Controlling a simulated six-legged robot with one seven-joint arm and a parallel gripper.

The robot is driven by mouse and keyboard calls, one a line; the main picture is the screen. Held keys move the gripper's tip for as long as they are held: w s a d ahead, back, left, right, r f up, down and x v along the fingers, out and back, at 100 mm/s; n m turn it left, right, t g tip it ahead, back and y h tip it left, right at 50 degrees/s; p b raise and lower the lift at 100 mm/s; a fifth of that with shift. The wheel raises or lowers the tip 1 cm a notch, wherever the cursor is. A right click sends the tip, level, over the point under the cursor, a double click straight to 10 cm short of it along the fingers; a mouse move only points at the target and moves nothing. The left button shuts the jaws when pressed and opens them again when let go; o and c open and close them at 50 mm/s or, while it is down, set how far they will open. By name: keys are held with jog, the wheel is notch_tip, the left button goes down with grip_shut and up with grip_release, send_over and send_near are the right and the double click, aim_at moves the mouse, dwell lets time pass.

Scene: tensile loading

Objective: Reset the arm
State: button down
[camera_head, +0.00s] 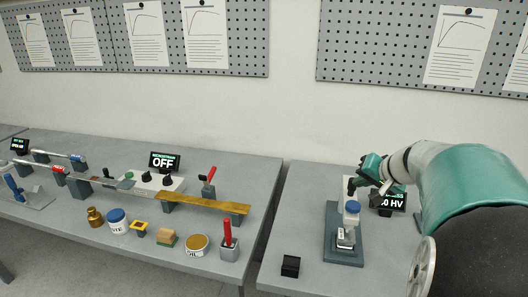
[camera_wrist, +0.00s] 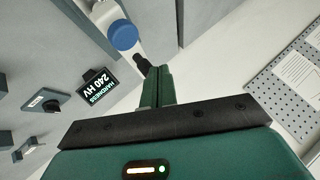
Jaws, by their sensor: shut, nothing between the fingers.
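My arm reaches in from the right in the camera_head view, over the right table. My gripper (camera_head: 364,182) is close to the top of a hardness tester (camera_head: 345,232), which has a blue cap (camera_head: 352,207). In the camera_wrist view the two green fingers (camera_wrist: 158,80) are together with nothing between them. Their tips are near a black cylindrical part (camera_wrist: 142,62) beside the blue cap (camera_wrist: 123,35); I cannot tell if they touch. The tester's display (camera_wrist: 98,92) reads hardness 240 HV.
A small black block (camera_head: 290,266) stands on the right table's front. A gap separates this table from the left one, which holds a test rig, a display (camera_head: 164,161) reading OFF, jars (camera_head: 117,221) and a red-handled tool (camera_head: 228,235). Pegboards (camera_head: 235,40) hang behind.

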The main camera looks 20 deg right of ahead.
jog(key=shift+a, duration=0.1)
jog(key=s+a+n+g+y, duration=0.1)
jog(key=s+a+n, duration=0.1)
jog(key=a, duration=0.8)
jog(key=s+a+n+g+y, duration=0.1)
jog(key=s+a+n, duration=0.1)
jog(key=a, duration=0.8)
jog(key=s+a+f+n+g+h, duration=0.1)
jog(key=s+a+f+n+h, duration=0.1)
jog(key=s+a, duration=0.8)
jog(key=s+f+n, duration=0.1)
jog(key=n, duration=0.1)
jog(key=shift+s+a+n+g, duration=0.25)
jog(key=shift+a+n+g, duration=0.05)
jog(key=shift+a+n, duration=0.1)
jog(key=shift+d, duration=0.15)
